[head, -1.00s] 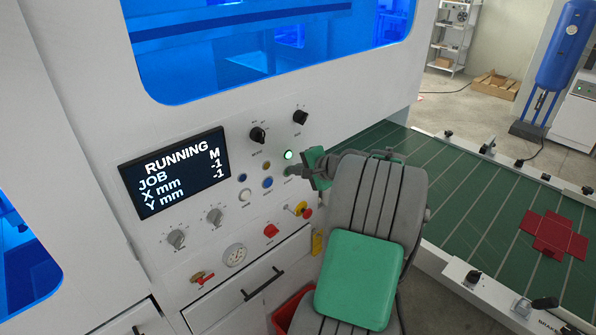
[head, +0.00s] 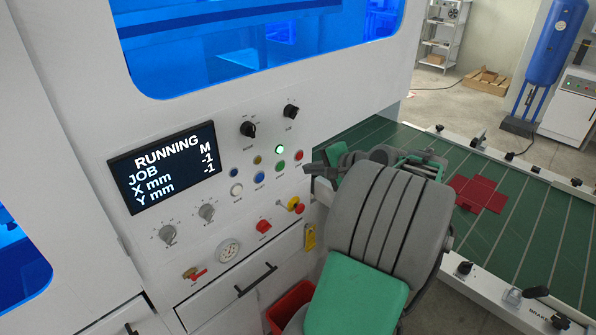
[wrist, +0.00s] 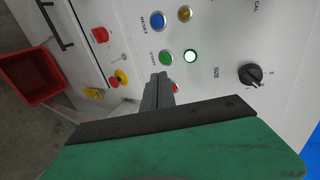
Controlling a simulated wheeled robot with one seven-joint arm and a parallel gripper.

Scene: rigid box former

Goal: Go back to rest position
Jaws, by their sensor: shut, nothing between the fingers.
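My gripper (head: 317,169) is shut and empty, in front of the right side of the machine's control panel. It hides part of the panel's lower right edge. In the wrist view my gripper (wrist: 160,88) points at the panel, its closed fingers partly covering a red button (wrist: 174,87). The green start button (wrist: 166,57) and a lit green lamp (wrist: 190,56) are beside the fingertips, apart from them. The screen (head: 163,165) reads RUNNING, with JOB, X mm and Y mm lines.
A green conveyor table (head: 520,215) with a red cross-shaped blank (head: 480,194) lies to the right, behind my arm. A red bin (head: 290,305) stands below the panel. Black knobs (head: 248,129) and a red-and-yellow emergency stop (head: 296,205) stick out of the panel.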

